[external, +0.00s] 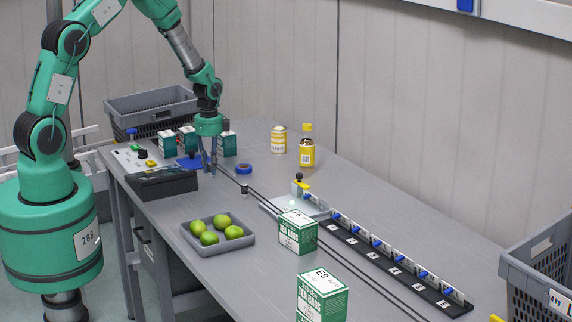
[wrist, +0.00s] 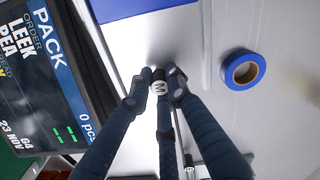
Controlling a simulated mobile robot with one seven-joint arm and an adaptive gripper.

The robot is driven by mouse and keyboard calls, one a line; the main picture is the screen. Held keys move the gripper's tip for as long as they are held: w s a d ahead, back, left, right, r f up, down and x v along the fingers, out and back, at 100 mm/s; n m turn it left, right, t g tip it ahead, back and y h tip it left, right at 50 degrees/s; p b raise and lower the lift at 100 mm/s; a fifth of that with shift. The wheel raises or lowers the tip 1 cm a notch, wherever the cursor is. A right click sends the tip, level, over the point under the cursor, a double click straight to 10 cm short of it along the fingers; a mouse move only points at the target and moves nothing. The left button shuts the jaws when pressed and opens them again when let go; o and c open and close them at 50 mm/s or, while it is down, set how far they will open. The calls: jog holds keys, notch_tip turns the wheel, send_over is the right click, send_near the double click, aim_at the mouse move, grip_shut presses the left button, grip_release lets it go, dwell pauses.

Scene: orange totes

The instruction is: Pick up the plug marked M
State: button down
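The plug marked M (wrist: 160,88) is a small dark piece with a pale round label bearing the letter. In the wrist view it sits between my fingertips. My gripper (wrist: 159,76) has its dark fingers drawn in close around the plug, and they appear to touch it. In the external view my gripper (external: 210,170) points down at the far left part of the table, and the plug there is hidden or too small to make out. I cannot tell whether the plug is clear of the table.
A dark display (wrist: 40,80) lies left of my fingers. A blue tape roll (wrist: 242,70) lies to the right. Green boxes (external: 167,143) stand close behind my gripper. Dark cables (external: 275,214) run along the table. A grey tray (external: 246,241) holds several limes.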

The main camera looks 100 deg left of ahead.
jog(key=shift+r, duration=0.15)
notch_tip(320, 180, up, 10)
jog(key=shift+f+p, duration=0.1)
jog(key=shift+p, duration=0.4)
dwell(0.3)
dwell(0.5)
